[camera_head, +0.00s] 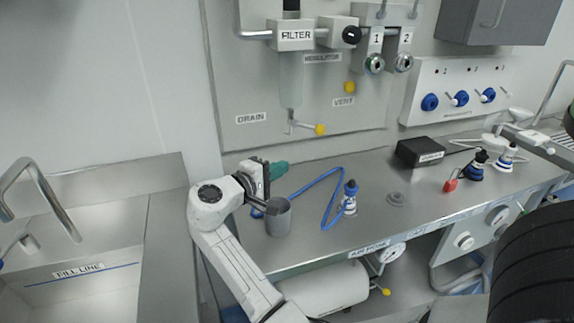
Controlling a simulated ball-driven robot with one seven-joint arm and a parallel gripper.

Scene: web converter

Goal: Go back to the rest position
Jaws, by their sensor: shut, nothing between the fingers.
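My arm reaches up from the bottom of the picture, and its end is over the left part of the steel bench (340,245). My gripper (266,207) is dark and points down and right, close to a grey cylindrical cup (280,222). Its fingertips look shut and empty. They overlap the cup's rim in the picture; I cannot tell whether they touch it. A green piece (279,170) shows just behind the wrist; its lower part is hidden by the arm.
A black box (420,151) and more fittings (476,166) stand farther right. A sink (75,285) is at left. The wall panel (232,80) with a yellow-handled drain valve (319,129) rises behind.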

